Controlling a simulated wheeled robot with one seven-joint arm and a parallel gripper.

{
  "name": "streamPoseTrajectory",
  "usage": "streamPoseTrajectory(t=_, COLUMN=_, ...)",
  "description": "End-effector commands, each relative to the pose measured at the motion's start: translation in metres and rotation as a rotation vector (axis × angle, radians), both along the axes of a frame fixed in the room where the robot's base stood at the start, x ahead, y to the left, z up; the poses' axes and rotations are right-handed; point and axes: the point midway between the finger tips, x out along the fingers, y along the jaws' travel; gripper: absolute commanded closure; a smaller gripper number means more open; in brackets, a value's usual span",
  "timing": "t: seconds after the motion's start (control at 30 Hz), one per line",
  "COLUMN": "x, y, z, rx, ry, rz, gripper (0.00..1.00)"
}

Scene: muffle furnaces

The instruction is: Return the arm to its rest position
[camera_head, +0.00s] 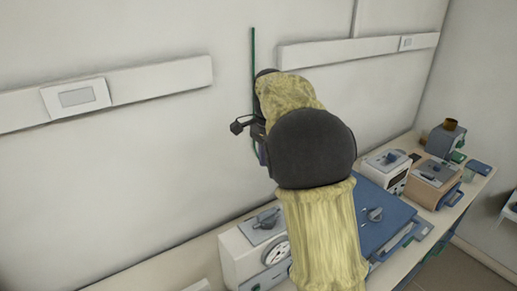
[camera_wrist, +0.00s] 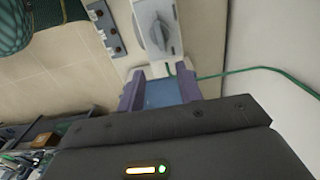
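My arm, wrapped in pale yellow cover with a dark joint, is raised in front of the wall in the head view. My gripper (camera_wrist: 160,88) shows two purple fingers set apart in the wrist view. A blue surface shows between them, and I see nothing clearly gripped. My gripper is above the bench and apart from the equipment in the head view.
A white device with a dial (camera_head: 266,250), a large blue unit (camera_head: 378,224), a white box (camera_head: 388,167) and a beige box (camera_head: 433,181) stand on the bench below. Wall trunking (camera_head: 160,82) runs behind. A green cable (camera_wrist: 250,70) crosses the wrist view.

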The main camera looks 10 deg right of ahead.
Motion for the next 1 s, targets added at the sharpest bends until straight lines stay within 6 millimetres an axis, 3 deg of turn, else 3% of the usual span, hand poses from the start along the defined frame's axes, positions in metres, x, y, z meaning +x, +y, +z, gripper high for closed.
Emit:
streamPoseTrajectory(t=0.17, x=-0.012, y=-0.006, z=-0.015, rx=0.008, ry=-0.014, rz=0.083, gripper=0.65)
streamPoseTrajectory(t=0.47, x=-0.064, y=-0.013, z=-0.068, rx=-0.003, ry=-0.079, rz=0.414, gripper=0.65)
streamPoseTrajectory(t=1.0, x=-0.196, y=-0.002, z=-0.15, rx=-0.115, ry=-0.189, rz=1.085, gripper=0.65)
